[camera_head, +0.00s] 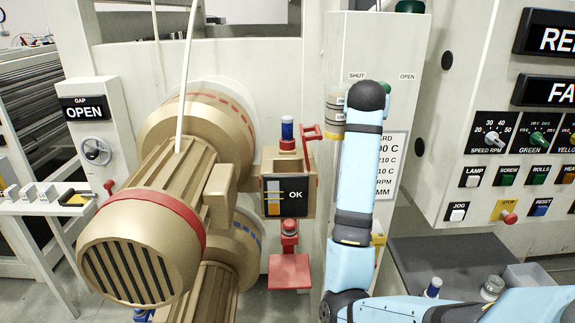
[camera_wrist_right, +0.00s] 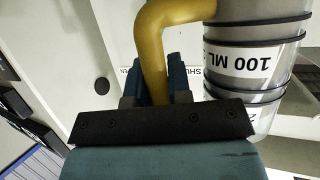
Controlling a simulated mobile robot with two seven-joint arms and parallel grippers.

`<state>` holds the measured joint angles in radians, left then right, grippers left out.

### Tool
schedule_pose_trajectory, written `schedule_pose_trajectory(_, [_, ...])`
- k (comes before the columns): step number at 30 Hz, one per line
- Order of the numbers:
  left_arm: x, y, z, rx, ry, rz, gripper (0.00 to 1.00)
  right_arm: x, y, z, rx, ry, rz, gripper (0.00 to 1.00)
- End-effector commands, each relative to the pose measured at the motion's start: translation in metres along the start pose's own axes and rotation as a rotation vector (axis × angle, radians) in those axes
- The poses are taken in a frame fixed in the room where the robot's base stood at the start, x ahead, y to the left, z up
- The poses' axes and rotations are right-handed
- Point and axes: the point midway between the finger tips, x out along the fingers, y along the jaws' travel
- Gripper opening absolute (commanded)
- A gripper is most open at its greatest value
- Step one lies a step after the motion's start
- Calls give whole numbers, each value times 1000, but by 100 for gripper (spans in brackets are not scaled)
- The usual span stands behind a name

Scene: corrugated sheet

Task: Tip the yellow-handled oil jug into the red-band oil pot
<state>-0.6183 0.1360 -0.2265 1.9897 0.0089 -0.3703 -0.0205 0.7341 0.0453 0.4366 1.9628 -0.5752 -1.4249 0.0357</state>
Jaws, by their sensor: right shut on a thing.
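The yellow-handled oil jug is clear, with dark rings and a "100 ML" label; it shows in the right wrist view (camera_wrist_right: 255,65) and the head view (camera_head: 334,112). My right gripper (camera_wrist_right: 155,85) is shut on its yellow handle (camera_wrist_right: 152,50). In the head view my blue right arm hides the gripper and part of the jug, which is held up near the "SHUT" and "OPEN" panel. A small pot with a blue body and red base (camera_head: 287,135) stands left of the jug, apart from it. A red fitting (camera_head: 289,228) sits lower. I cannot tell which is the red-band pot.
A large gold motor with a red band (camera_head: 165,215) fills the left. An "OK" gauge box (camera_head: 272,197) sits between the small pot and the lower red fitting. A control panel (camera_head: 520,150) stands at right. Below it, a dark bench (camera_head: 430,255) carries small items.

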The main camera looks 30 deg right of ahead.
Motion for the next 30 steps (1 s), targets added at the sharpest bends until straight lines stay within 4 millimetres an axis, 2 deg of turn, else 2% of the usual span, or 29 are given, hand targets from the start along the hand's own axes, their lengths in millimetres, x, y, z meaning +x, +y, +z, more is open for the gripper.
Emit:
schedule_pose_trajectory(11, [-3, 1, -4, 0, -1, 0, 43, -1, -4, -5, -64, -10, 26, 0])
schedule_pose_trajectory(30, [-12, -3, -17, 1, 2, -10, 43, 0, -26, -14, -342, -69, 140, 0])
